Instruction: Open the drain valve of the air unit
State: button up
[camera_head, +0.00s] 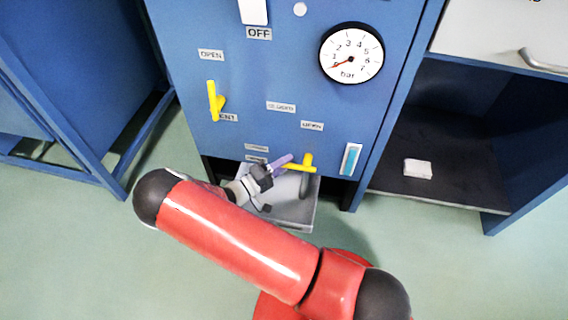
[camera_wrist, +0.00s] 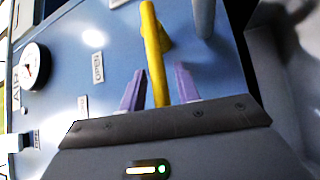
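The air unit is a blue panel (camera_head: 270,75). Its lower yellow valve handle (camera_head: 306,162) sits near the bottom edge, above a grey pipe stub, with its lever pointing left toward my gripper. Small labels lie beside it, too blurred to read surely. My gripper (camera_head: 287,163) is low in front of the panel, its purple fingers at the lever. In the wrist view my gripper (camera_wrist: 161,70) is open, and the yellow handle (camera_wrist: 152,40) runs between the two fingers with a gap on each side. The handle's near end is hidden behind the gripper body.
A second yellow handle (camera_head: 214,100) points upright on the left, between OPEN and VENT labels. A gauge (camera_head: 351,52) reads low. A white switch (camera_head: 253,11) is above OFF. A grey tray (camera_head: 292,212) lies under the valve. A shelf with a white block (camera_head: 417,168) stands right.

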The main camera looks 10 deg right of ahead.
grip_shut()
jog(key=shift+r, duration=0.15)
jog(key=shift+r+m+g+y+p, duration=0.5)
jog(key=shift+r+m+y+p, duration=0.25)
jog(key=shift+m, duration=0.25)
jog(key=shift+s+d+r+m+g+y, duration=0.1)
jog(key=shift+d+r+m+g+y, duration=0.15)
jog(key=shift+r+m+y, duration=0.35)
jog(key=shift+s+d+r+m+g+y, duration=0.15)
jog(key=shift+d+r+m+y, duration=0.15)
jog(key=shift+m+y, duration=0.5)
jog(key=shift+o, duration=0.9)
grip_release()
